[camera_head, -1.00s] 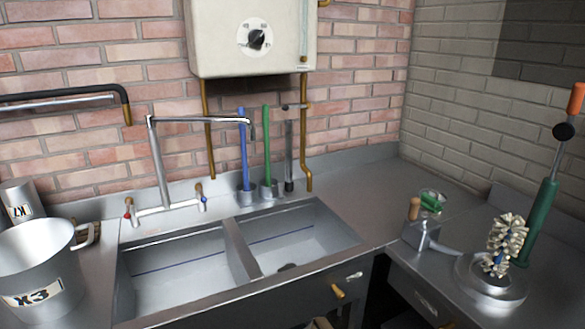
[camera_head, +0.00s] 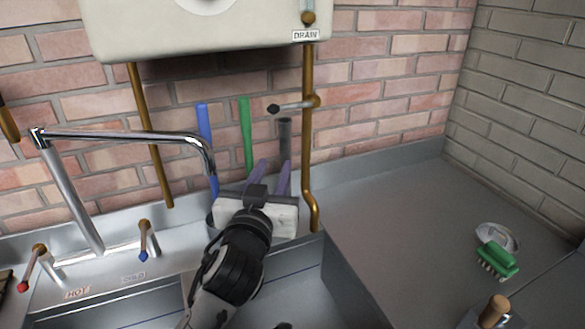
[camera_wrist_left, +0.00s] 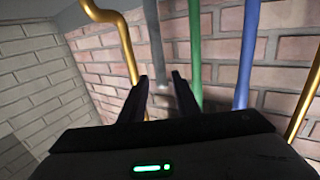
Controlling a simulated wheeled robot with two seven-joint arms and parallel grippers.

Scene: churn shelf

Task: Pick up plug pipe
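The grey pipe (camera_head: 285,138), which I take to be the plug pipe, stands upright behind the sink, right of a green pipe (camera_head: 246,130) and a blue pipe (camera_head: 205,135). My left gripper (camera_head: 273,172) is open, its fingers pointing up toward the grey pipe. In the left wrist view the grey pipe (camera_wrist_left: 154,35) lines up with the gap between the open fingers (camera_wrist_left: 161,82); whether it is between them or beyond them I cannot tell. The pipe's lower end is hidden by the gripper in the head view. My right gripper is out of view.
A brass drain pipe (camera_head: 307,140) with a valve stands just right of the grey pipe. The chrome tap (camera_head: 125,136) reaches across on the left. A white heater (camera_head: 200,30) hangs above. The worktop (camera_head: 390,220) at right is mostly clear, with a green brush (camera_head: 497,258).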

